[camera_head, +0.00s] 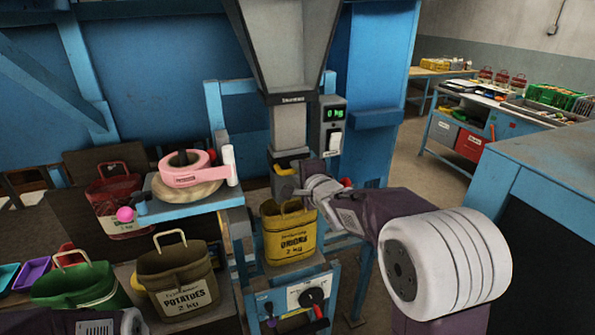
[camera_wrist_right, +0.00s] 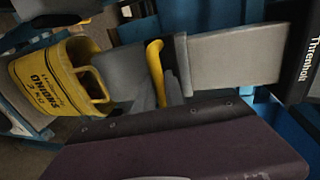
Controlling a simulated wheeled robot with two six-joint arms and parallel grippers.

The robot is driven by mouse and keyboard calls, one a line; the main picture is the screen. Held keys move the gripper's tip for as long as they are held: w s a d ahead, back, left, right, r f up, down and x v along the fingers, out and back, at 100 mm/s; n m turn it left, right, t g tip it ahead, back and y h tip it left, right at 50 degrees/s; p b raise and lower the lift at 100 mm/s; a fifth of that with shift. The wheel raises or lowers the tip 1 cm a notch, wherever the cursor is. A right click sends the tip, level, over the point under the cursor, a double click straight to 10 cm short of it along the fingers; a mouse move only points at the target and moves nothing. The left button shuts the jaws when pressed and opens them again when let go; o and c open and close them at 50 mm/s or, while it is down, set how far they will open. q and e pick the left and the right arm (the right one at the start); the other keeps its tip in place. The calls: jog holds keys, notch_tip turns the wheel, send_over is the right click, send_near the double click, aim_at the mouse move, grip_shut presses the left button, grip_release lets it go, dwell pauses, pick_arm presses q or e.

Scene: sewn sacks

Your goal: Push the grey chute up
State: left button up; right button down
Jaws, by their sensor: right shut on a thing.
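The grey chute (camera_head: 289,128) hangs under the large hopper, with a yellow band at its lower end. It shows as a pale grey block in the right wrist view (camera_wrist_right: 235,60). My right gripper (camera_head: 300,186) is at the chute's lower end, just above the yellow onions sack (camera_head: 288,232). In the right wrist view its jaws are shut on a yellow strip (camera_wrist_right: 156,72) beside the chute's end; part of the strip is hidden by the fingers. The sack stands open below, its handle loop up, and also shows in the wrist view (camera_wrist_right: 48,88). My left gripper is out of view.
A weight display (camera_head: 335,114) reading 0 kg is right of the chute. A tray (camera_head: 190,206) with pink tape is left. The potatoes sack (camera_head: 178,280), green sack (camera_head: 80,287) and red sack (camera_head: 115,200) stand left. A control panel (camera_head: 305,298) is below.

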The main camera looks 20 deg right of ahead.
notch_tip(320, 180, up, 13)
jog(key=p, duration=1.1)
jog(key=shift+w, duration=0.1)
jog(key=shift+r, duration=0.1)
jog(key=c, duration=1.4)
grip_release()
jog(key=shift+s+f, duration=0.2)
